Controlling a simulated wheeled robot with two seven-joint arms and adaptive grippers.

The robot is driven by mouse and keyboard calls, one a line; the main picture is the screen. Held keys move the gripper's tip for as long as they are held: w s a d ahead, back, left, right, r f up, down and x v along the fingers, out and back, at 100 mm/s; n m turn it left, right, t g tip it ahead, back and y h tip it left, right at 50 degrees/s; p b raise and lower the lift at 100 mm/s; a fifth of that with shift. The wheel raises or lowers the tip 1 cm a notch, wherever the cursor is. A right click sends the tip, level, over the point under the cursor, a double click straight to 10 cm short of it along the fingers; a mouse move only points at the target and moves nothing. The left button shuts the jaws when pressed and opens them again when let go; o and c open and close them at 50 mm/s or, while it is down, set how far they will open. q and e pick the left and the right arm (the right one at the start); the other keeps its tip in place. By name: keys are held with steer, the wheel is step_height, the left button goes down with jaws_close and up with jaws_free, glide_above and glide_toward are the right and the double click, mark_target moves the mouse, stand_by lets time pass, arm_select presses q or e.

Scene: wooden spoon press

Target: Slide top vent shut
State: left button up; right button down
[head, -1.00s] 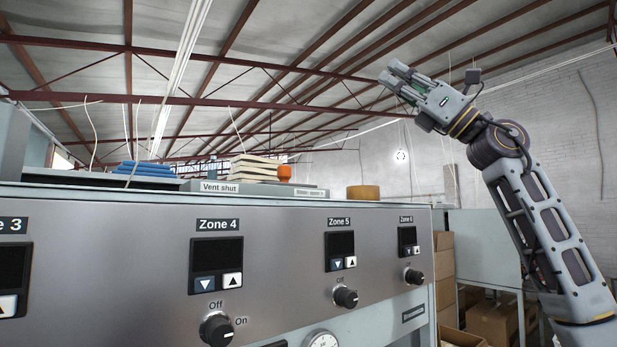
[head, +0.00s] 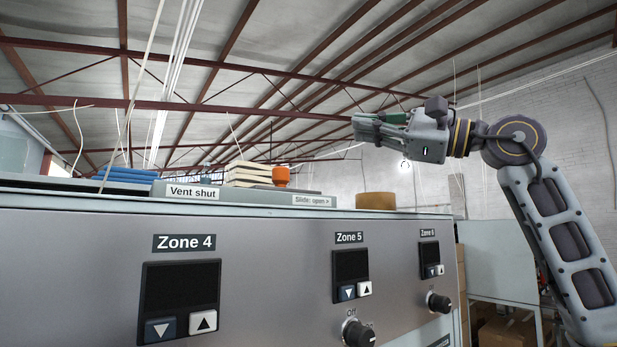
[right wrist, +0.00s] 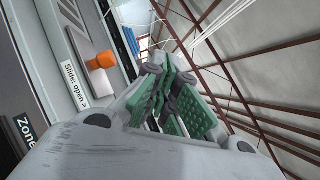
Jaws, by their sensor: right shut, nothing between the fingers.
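The top vent lies on the machine's top, with a label strip (head: 232,195) reading "Vent shut" at left and "Slide: open >" at right. An orange knob (head: 281,176) stands up near the right part of the vent. In the right wrist view the orange knob (right wrist: 102,61) sits on a pale slide piece behind the "Slide: open" label (right wrist: 75,84). My right gripper (head: 356,127) is shut and empty, pointing left, up and to the right of the knob in the head view. In its wrist view the green-padded fingers (right wrist: 160,92) are apart from the knob. My left gripper is not in view.
Blue folded items (head: 128,175) and a stack of cream items (head: 250,173) lie on the machine top around the vent. A brown round item (head: 376,201) is at the right. The front panel (head: 280,260) has displays and knobs. Thin cables hang above.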

mark_target(277, 182)
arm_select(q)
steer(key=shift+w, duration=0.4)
arm_select(e)
steer(key=w+d+f+n+h, duration=0.1)
steer(key=w+f+n+h, duration=0.2)
steer(key=f+n+h, duration=0.1)
step_height(277, 182, down, 2)
steer(key=shift+w+f+n+t+h, duration=0.3)
steer(key=shift+n+t, duration=0.1)
steer(key=shift+n, duration=0.1)
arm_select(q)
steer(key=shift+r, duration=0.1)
arm_select(e)
steer(key=shift+a, duration=0.1)
